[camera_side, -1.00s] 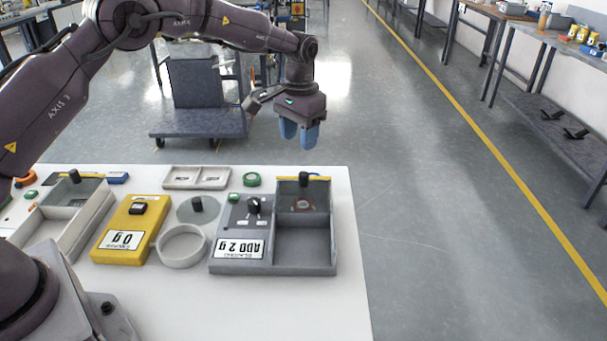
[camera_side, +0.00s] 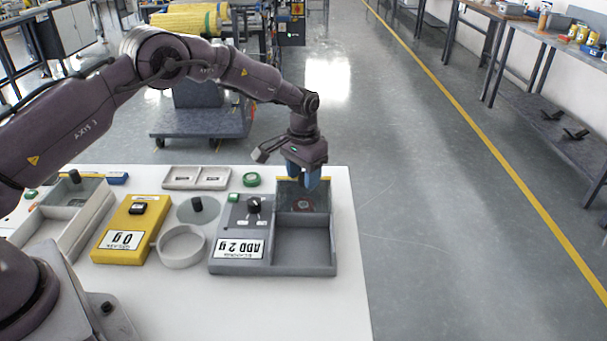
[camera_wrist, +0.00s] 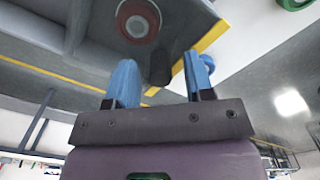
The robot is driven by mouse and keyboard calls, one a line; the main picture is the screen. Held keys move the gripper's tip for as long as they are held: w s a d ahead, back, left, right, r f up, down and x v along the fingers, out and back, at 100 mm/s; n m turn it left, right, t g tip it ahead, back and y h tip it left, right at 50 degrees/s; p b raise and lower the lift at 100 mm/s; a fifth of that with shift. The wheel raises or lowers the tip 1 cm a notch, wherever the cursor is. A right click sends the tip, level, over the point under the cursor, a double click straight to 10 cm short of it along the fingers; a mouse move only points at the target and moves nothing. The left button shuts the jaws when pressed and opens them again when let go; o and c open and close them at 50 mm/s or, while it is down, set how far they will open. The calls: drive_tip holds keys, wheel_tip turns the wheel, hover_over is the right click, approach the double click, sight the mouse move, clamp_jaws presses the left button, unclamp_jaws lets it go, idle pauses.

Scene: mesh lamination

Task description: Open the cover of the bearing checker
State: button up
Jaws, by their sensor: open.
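The grey checker (camera_side: 243,268) stands at the right end of the white table, with a dial and an "ADD 2 g" label. A clear cover (camera_side: 318,194) lies over the rear part of its right compartment, and a round reddish part (camera_side: 302,205) shows through it. The reddish part also shows in the wrist view (camera_wrist: 138,20). My gripper (camera_side: 303,179) is open, pointing down at the cover's rear edge. In the wrist view, the cover's black knob (camera_wrist: 160,67) shows between the blue fingers, apart from both. The fingers hide the knob in the side view.
A yellow scale (camera_side: 118,251) reading "0 g", a round white dish (camera_side: 182,261) and a grey disc with a knob (camera_side: 196,205) stand to the left. A green ring (camera_side: 252,180) lies behind the checker. The front of the table is clear.

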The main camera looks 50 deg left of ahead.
drive_tip(key=shift+f, duration=0.15)
drive_tip(key=shift+c, duration=0.2)
clamp_jaws()
drive_tip(key=s+d, duration=0.7)
drive_tip(key=shift+d, duration=0.1)
drive_tip(key=shift+o, duration=0.2)
unclamp_jaws()
